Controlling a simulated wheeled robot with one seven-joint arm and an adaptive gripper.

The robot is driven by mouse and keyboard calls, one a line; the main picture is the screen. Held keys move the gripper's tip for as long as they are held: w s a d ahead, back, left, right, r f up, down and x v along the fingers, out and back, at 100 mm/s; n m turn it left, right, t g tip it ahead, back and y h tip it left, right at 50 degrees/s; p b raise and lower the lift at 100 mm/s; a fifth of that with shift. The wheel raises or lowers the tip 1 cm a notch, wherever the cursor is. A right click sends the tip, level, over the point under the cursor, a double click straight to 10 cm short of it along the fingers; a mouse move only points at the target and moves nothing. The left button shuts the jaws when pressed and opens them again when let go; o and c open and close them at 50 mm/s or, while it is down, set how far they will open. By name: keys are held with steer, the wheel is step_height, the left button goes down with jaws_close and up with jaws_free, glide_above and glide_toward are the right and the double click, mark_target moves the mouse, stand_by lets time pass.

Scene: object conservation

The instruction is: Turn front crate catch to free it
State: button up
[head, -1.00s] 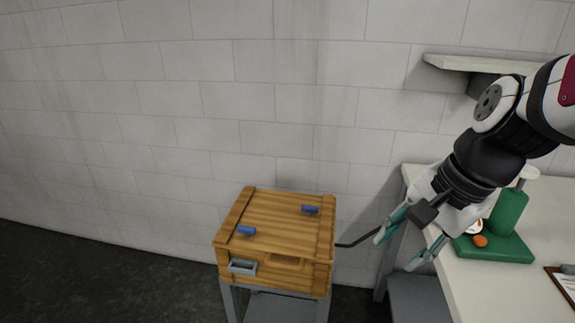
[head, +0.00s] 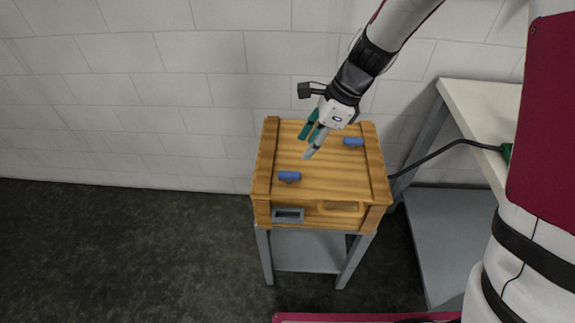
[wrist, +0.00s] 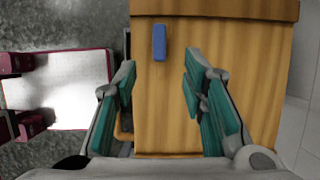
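The wooden crate (head: 327,170) stands on a grey stand against the wall. Its front blue catch (head: 289,176) lies near the front left of the lid; it also shows in the wrist view (wrist: 159,42), ahead of my fingers, its long side running up and down the picture. The other blue catch (head: 353,142) is at the back right of the lid. My gripper (head: 306,146) is above the lid, behind the front catch in the head view. Its teal-padded fingers (wrist: 165,88) are wide apart, with nothing between them.
The grey stand (head: 308,250) holds the crate. A pale table (head: 470,105) is at the right, and a black cable (head: 425,160) runs from near it to the crate's right side. The lid is otherwise clear. Dark floor (head: 130,250) lies open at the left.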

mark_target(290, 173)
steer(key=x, duration=1.1)
steer(key=shift+s+d+f+b, duration=0.1)
steer(key=shift+b, duration=0.2)
jaws_close()
